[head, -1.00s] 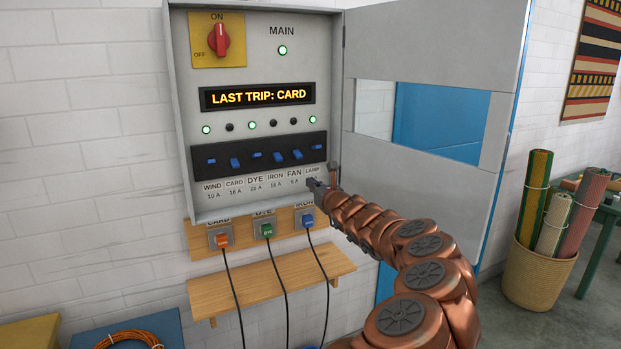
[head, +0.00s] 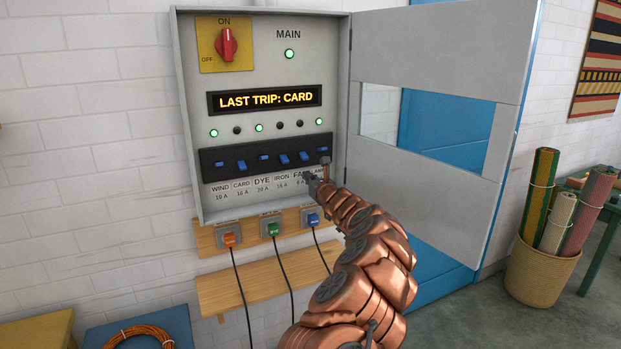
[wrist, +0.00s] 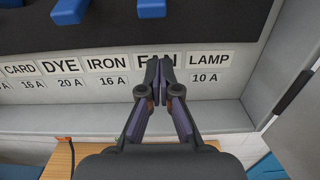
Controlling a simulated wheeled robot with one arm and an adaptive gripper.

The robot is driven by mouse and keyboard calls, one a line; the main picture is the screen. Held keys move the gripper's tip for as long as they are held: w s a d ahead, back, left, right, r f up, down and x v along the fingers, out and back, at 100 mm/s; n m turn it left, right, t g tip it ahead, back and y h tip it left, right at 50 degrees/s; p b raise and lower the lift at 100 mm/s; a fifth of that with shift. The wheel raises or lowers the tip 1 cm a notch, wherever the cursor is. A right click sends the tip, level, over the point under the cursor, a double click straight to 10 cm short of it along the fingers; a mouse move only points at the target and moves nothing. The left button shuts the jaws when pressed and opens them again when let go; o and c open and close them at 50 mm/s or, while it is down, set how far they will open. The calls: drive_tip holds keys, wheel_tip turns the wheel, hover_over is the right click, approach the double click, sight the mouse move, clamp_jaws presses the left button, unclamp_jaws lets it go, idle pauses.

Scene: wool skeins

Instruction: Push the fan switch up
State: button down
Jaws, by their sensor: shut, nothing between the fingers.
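The fan switch (head: 304,156) is a blue rocker on the dark switch strip, above the FAN label. It sits low, like the iron and card switches, and the light above it is dark. In the wrist view, the blue switch at the top middle (wrist: 152,8) appears to be the fan switch, cut by the frame edge. My gripper (head: 309,178) is shut and empty, in front of the label row. In the wrist view its fingertips (wrist: 166,66) cover part of the FAN label, below the switch and apart from it.
The lamp switch (head: 323,150) is close on the right and the iron switch (head: 284,158) close on the left. The open panel door (head: 430,45) stands right of my arm. Plugs with cords and a wooden shelf (head: 262,283) are below the panel.

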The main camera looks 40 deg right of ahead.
sight(304, 156)
drive_tip(key=shift+w+d, duration=0.1)
drive_tip(key=shift+w, duration=0.55)
drive_tip(key=shift+s+a+r+p, duration=0.1)
drive_tip(key=shift+s+r+p, duration=0.2)
drive_tip(key=shift+r, duration=0.35)
drive_tip(key=shift+s+a+r+p, duration=0.1)
drive_tip(key=shift+r+p, duration=0.3)
drive_tip(key=shift+r, duration=0.2)
drive_tip(key=shift+s+a+r+p, duration=0.1)
drive_tip(key=shift+s+r+p, duration=0.2)
drive_tip(key=shift+r, duration=0.35)
